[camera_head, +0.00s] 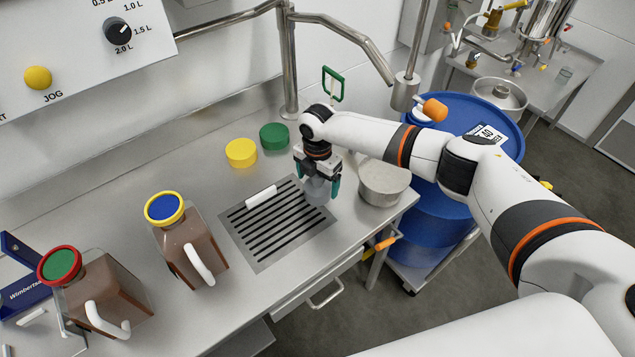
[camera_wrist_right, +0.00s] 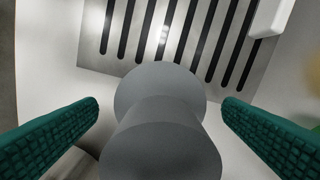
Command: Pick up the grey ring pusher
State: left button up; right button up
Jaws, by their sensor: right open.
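The grey ring pusher (camera_wrist_right: 160,130) is a spool-like piece with a round top, a narrower waist and a wider lower disc. In the right wrist view it lies between the two green fingers of my right gripper (camera_wrist_right: 160,125), with a gap on each side. In the head view my right gripper (camera_head: 319,184) points down over the right end of the drain grate, and the grey ring pusher (camera_head: 317,190) shows partly between its fingers. The gripper is open, and the fingers look apart from the piece. My left gripper is not in view.
The slotted drain grate (camera_head: 262,236) carries a white bar (camera_head: 261,196). A metal pot (camera_head: 383,184) stands close right of the gripper. Yellow (camera_head: 240,153) and green (camera_head: 274,136) lids lie behind. Two brown jugs (camera_head: 190,245) (camera_head: 108,292) stand left. A blue drum (camera_head: 435,225) is right of the counter.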

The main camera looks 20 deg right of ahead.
jog(key=shift+f, duration=0.25)
jog(key=c, duration=1.1)
jog(key=shift+r, duration=0.15)
